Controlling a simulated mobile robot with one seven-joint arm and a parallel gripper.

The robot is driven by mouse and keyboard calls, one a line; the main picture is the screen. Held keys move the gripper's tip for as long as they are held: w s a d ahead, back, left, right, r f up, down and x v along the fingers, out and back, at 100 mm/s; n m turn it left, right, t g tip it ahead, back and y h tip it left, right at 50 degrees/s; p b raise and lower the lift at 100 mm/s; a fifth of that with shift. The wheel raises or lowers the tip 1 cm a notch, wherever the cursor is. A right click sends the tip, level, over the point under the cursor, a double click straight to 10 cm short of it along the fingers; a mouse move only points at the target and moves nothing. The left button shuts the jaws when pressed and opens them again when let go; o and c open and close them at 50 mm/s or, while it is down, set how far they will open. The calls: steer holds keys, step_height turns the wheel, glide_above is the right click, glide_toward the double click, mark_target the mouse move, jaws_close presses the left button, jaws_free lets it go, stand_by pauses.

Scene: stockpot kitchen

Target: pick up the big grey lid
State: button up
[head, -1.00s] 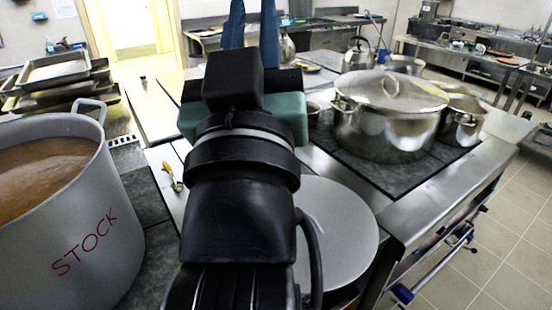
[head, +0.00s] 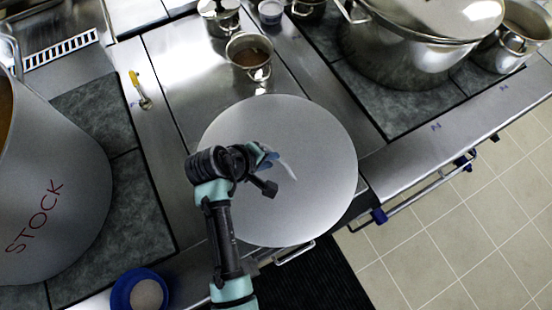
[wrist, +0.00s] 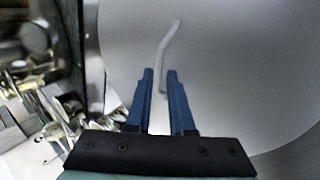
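The big grey lid (head: 325,190) lies flat, a wide round disc with a pale curved bar handle (head: 287,168) on top. My gripper (head: 268,158) is over the lid, just left of the handle in the head view. In the wrist view the lid (wrist: 245,80) fills most of the picture. There the two blue fingers of my gripper (wrist: 160,75) are apart, and the near end of the handle (wrist: 165,45) shows between them. I cannot tell how far the fingertips are above the handle.
A large stockpot marked STOCK (head: 50,200) stands at left. A small pot (head: 250,75) stands just behind the lid, and a big lidded pot (head: 400,55) at back right. A yellow-handled utensil (head: 139,88) lies on the counter. A blue bowl (head: 122,290) is at front left.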

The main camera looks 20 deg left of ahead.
steer(key=shift+p+x, duration=0.4)
steer(key=shift+x, duration=3.05)
steer(key=shift+a, duration=0.1)
jaws_close()
steer(key=shift+w+r, duration=0.15)
